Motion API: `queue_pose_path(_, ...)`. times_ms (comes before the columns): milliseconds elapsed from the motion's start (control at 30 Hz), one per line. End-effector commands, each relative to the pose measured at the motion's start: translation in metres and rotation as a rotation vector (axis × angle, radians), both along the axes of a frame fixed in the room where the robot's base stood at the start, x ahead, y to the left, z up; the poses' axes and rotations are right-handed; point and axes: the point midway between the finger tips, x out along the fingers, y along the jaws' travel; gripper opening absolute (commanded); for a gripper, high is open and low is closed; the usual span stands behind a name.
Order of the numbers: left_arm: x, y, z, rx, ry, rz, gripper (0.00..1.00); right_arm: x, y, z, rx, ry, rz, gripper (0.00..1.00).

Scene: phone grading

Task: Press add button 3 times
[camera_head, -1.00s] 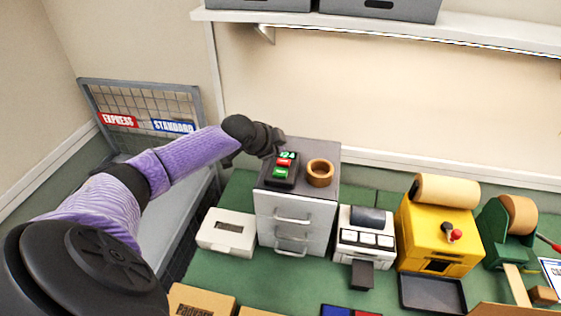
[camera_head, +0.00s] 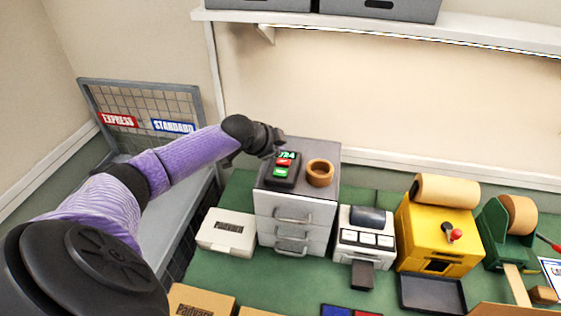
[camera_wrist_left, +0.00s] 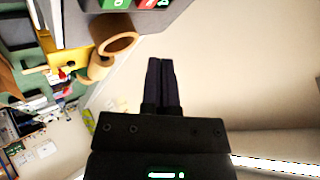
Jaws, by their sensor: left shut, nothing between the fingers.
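A small black button device (camera_head: 283,169) sits on top of the grey drawer cabinet (camera_head: 318,194). It has a lit green display at its far end, a red button (camera_head: 283,162) and a green button (camera_head: 280,172). The labels on the buttons are too small to read. My left gripper (camera_head: 280,136) is shut and empty, above and beyond the display end of the device. In the left wrist view my closed fingers (camera_wrist_left: 160,82) point towards the wall, and parts of the red and green buttons (camera_wrist_left: 115,4) show at the top edge. My right gripper is out of view.
A round wooden ring or cup (camera_head: 320,173) stands close right of the device. A white box (camera_head: 227,232) is left of the cabinet; a white machine (camera_head: 364,238) and a yellow machine (camera_head: 440,235) are to the right. A wire rack (camera_head: 145,105) stands at left.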

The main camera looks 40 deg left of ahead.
Motion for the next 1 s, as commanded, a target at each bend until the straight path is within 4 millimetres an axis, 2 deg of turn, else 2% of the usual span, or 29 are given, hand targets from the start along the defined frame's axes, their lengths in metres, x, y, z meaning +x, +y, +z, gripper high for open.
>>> queue_pose_path(733, 0.002, -0.001, 0.003, -0.008, -0.009, 0.008, 0.0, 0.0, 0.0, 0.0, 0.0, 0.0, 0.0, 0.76)
queue_pose_path(867, 0.018, -0.003, 0.027, -0.083, -0.08, 0.083, 0.0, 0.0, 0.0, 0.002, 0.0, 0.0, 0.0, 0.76)
queue_pose_path(1000, 0.042, -0.002, 0.077, -0.272, -0.224, 0.258, 0.0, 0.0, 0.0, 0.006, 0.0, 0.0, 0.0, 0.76)
